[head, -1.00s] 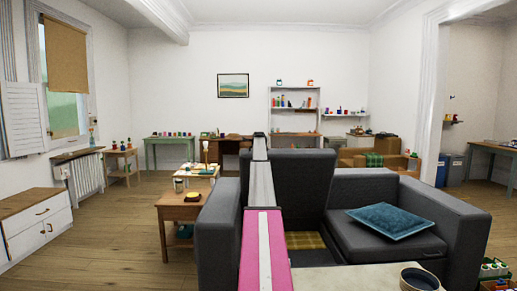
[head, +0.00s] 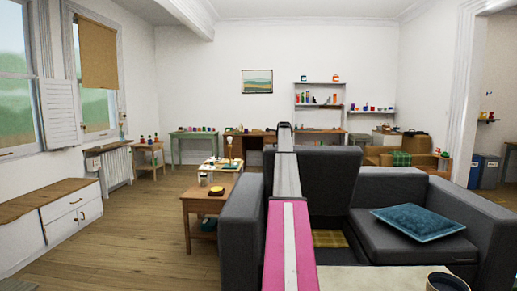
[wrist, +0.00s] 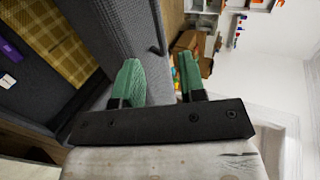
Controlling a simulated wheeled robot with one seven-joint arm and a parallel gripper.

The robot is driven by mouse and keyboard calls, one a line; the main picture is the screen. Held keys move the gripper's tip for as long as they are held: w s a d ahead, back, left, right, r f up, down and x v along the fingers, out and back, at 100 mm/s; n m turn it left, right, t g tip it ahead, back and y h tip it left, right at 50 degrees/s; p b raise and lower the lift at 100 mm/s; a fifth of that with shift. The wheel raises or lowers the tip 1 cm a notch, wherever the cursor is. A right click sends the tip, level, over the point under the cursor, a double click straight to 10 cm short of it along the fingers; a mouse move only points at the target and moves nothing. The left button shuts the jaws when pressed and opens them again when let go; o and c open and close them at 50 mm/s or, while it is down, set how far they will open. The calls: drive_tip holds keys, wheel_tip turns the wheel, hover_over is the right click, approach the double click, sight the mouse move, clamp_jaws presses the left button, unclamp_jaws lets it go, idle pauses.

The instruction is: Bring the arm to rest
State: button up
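My arm (head: 289,245) shows pink and grey in the head view. It reaches straight ahead over the dark grey sofa (head: 240,225). Its dark far end stands in front of the back wall, and the fingers cannot be made out there. In the wrist view my gripper (wrist: 159,63) has two green fingers standing apart. The gap between them is empty, so it is open. A yellow checked cloth (wrist: 50,45) and dark grey upholstery lie beyond the fingers at the left.
A low wooden table (head: 208,207) stands left of the sofa. A teal cushion (head: 418,222) lies on the seat. A pale surface with a dark round container (head: 446,283) is close at the bottom right. Open wooden floor (head: 140,225) lies at the left.

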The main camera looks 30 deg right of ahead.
drive_tip(key=shift+f, duration=0.1)
drive_tip(key=s+a+f+n+g+y, duration=0.2)
drive_tip(key=s+a+f+n, duration=0.3)
drive_tip(key=a+f, duration=0.8)
drive_tip(key=s+a+f+n+g+y, duration=0.1)
drive_tip(key=s+a+f+n, duration=0.2)
drive_tip(key=s+a+f, duration=0.7)
drive_tip(key=s+a+f+n+g+y, duration=0.2)
drive_tip(key=s+a+f+n, duration=0.15)
drive_tip(key=a+f, duration=1.2)
drive_tip(key=s+a+f+n+g, duration=0.2)
drive_tip(key=s+a+f+n, duration=0.2)
drive_tip(key=s+a, duration=0.6)
drive_tip(key=s+a+f+n+g+y, duration=0.1)
drive_tip(key=s+a+f+n, duration=0.3)
drive_tip(key=s+a, duration=0.6)
drive_tip(key=s+a+f+n+g, duration=0.2)
drive_tip(key=s+a+f+n, duration=0.2)
drive_tip(key=s+a, duration=0.6)
drive_tip(key=s, duration=0.7)
drive_tip(key=shift+s+f+n+g, duration=0.2)
drive_tip(key=shift+f+n+g, duration=0.15)
drive_tip(key=shift+f+g, duration=0.05)
